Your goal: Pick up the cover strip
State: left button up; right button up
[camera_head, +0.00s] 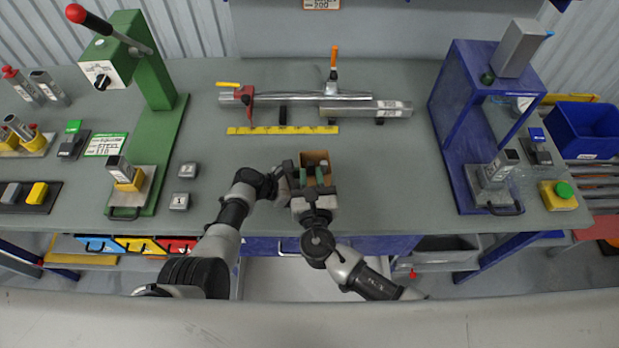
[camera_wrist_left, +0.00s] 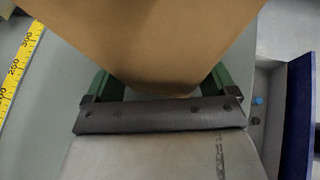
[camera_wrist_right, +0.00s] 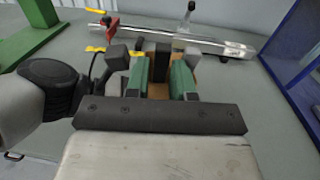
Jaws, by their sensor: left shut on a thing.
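A long silver bar (camera_head: 310,97) lies at the back of the table, with a grey labelled bar (camera_head: 365,108) along its right part; I cannot tell which of these pieces is the cover strip. My left gripper (camera_head: 284,180) is shut on a brown box-like piece (camera_wrist_left: 150,40), which fills the space between its green fingers in the left wrist view. The brown piece also shows in the head view (camera_head: 316,157). My right gripper (camera_head: 315,177) is close beside the left one at the table's front. Its green fingers (camera_wrist_right: 160,80) are apart, with brown surface showing between and beyond them.
A green press (camera_head: 160,130) stands left, a blue frame (camera_head: 450,85) right. Two small grey blocks (camera_head: 183,186) lie left of my arms.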

jog(key=shift+w+a, duration=0.1)
jog(key=shift+w, duration=0.4)
grip_shut()
notch_tip(320, 180, up, 18)
dwell(0.3)
